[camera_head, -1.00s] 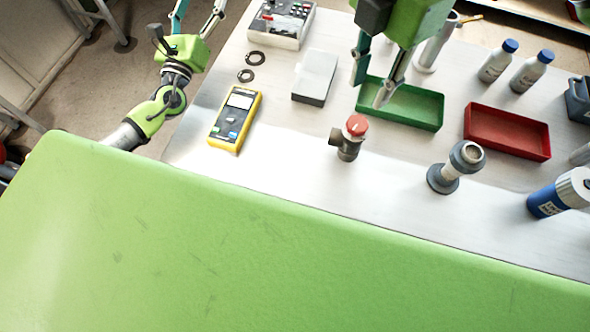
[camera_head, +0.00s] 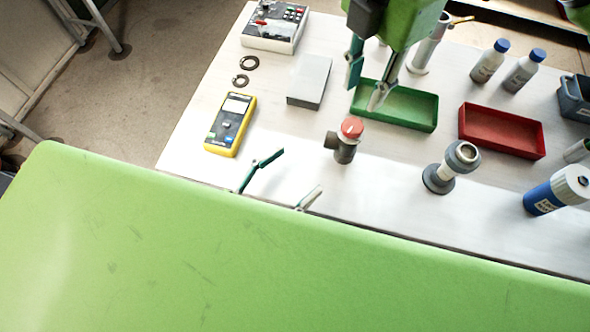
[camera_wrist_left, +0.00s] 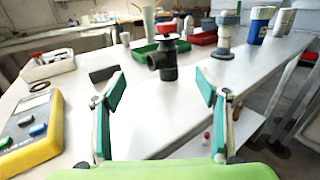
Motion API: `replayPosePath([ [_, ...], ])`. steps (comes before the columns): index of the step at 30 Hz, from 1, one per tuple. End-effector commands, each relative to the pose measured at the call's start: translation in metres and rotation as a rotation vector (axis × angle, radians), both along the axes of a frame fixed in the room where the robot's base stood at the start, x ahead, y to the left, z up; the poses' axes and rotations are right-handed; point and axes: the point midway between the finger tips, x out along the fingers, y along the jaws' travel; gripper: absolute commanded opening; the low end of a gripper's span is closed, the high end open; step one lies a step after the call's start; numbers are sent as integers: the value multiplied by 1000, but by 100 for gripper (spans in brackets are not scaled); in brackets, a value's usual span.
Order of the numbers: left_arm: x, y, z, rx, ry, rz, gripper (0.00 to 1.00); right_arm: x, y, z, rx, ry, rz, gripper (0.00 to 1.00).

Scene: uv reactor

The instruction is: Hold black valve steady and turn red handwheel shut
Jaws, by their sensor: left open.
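The black valve (camera_head: 342,151) stands upright on the table, with a side port facing left and the red handwheel (camera_head: 352,128) on top. In the left wrist view the valve (camera_wrist_left: 166,62) and handwheel (camera_wrist_left: 166,28) are ahead, between and beyond the fingers. My left gripper (camera_head: 288,175) is open and empty at the table's near edge, left of and nearer than the valve, not touching it; its fingers show in the left wrist view (camera_wrist_left: 161,90). My right gripper (camera_head: 368,78) hangs beyond the valve, before the green tray, its fingers apart and empty.
A yellow multimeter (camera_head: 231,124), grey box (camera_head: 309,81) and control box (camera_head: 275,27) lie to the left. Behind are the green tray (camera_head: 412,125) and red tray (camera_head: 502,131). A grey pipe fitting (camera_head: 438,178) and blue bottle (camera_head: 557,190) stand right. The table around the valve is clear.

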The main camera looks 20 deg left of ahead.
Motion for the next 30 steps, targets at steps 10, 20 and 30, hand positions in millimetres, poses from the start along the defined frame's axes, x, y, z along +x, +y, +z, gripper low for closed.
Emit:
replayPosePath([
  [10, 30, -24, -1, -10, 12, 0, 67, 0, 0, 0, 0, 0, 0, 28],
  [20, 83, -60, -1, -9, 13, -2, 67, 0, 0, 0, 0, 0, 0, 28],
  [30, 109, -77, -3, -5, 16, -3, 67, 0, 0, 0, 0, 0, 0, 28],
])
